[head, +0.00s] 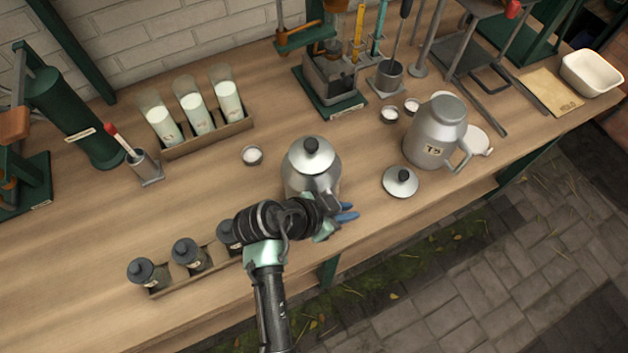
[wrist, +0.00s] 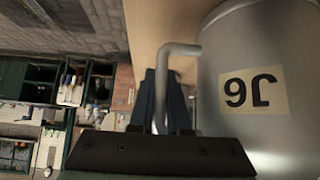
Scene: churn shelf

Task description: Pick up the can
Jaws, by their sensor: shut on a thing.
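A silver metal can (head: 312,172) with a domed lid and black knob stands upright on the wooden bench, just beyond my gripper (head: 342,213). In the wrist view the can (wrist: 225,60) fills the right side, with an upside-down label. Its side handle (wrist: 162,75) runs down between the blue fingers of my gripper (wrist: 165,105), which is shut on it. In the head view my arm hides the can's lower front. A second silver can (head: 432,125), labelled T5, stands to the right, with a loose lid (head: 401,182) in front of it.
Dark jars (head: 148,274) stand in a low rack at front left, near my arm. A tray (head: 207,140) of milk bottles stands behind. A small cup (head: 252,156) sits left of the can. A metal device (head: 330,80) stands at the back. The bench's front edge is close to my gripper.

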